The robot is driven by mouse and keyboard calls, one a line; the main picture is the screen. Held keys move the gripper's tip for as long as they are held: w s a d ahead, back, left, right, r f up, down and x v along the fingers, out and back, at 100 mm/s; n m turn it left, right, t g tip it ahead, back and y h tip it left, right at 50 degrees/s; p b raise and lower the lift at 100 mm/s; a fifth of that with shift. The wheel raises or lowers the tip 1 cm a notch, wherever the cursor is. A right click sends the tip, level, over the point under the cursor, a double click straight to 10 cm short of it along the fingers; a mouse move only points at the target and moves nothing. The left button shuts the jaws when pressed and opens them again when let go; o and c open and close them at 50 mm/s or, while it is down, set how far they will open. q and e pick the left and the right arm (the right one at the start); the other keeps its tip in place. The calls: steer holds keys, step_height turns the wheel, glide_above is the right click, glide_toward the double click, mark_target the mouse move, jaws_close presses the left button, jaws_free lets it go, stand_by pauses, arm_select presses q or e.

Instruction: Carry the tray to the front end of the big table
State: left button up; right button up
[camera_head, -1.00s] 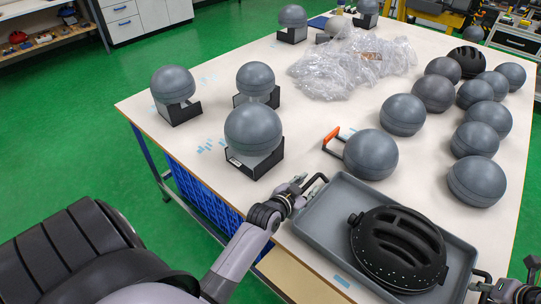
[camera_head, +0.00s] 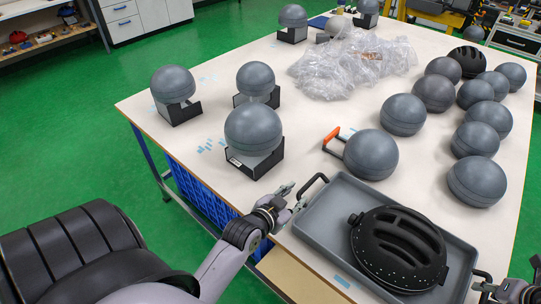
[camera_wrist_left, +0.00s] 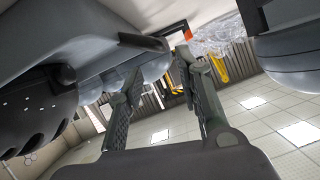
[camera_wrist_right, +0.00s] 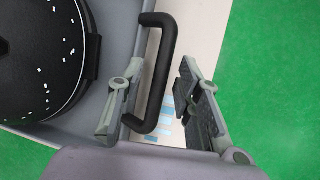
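The grey tray (camera_head: 325,225) lies on the near end of the big white table (camera_head: 215,112) with a black slotted dome (camera_head: 400,248) in it. Its black left handle (camera_head: 311,190) is free. My left gripper (camera_head: 287,197) is open and empty, just left of that handle. In the left wrist view its fingers (camera_wrist_left: 160,82) are apart, with the tray (camera_wrist_left: 75,45) at the left. In the right wrist view my right gripper (camera_wrist_right: 160,100) is open. The tray's right handle (camera_wrist_right: 163,75) lies between its fingers, with gaps on both sides.
Grey spheres, some in black stands (camera_head: 255,165), fill the table beyond the tray. Crumpled clear plastic (camera_head: 345,65) lies farther back. Green floor (camera_head: 75,120) is open at the left.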

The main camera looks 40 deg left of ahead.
steer(key=v, duration=1)
steer(key=shift+r, duration=0.15)
steer(key=shift+s, duration=0.1)
